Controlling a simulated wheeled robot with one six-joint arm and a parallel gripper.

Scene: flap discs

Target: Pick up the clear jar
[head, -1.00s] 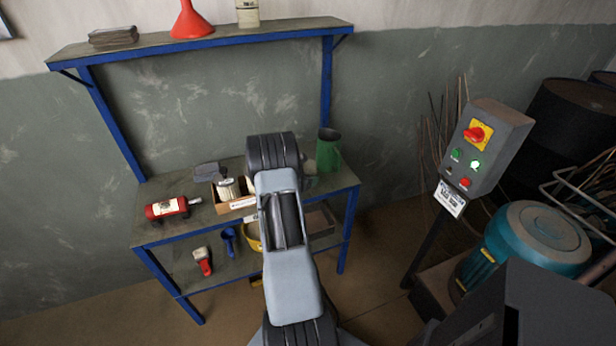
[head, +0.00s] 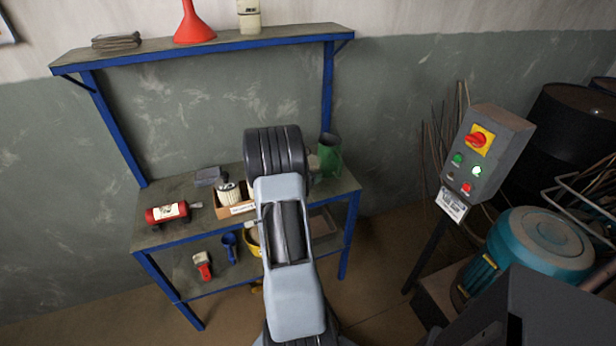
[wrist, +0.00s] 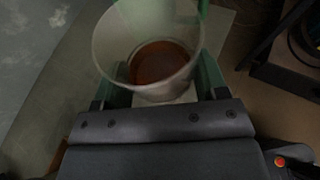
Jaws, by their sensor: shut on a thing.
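The clear jar (wrist: 115,45) fills the upper middle of the wrist view. It is see-through, with a round open rim and a reddish-brown colour in its lower part. My gripper (wrist: 160,86) is shut on it, with a green-grey finger on each side of its wall. In the head view my own arm hides the gripper and nearly all of the jar.
A green jug (head: 329,155) stands at the bench's right end. A blue-edged shelf (head: 230,37) is above. A control box (head: 486,150) stands at right.

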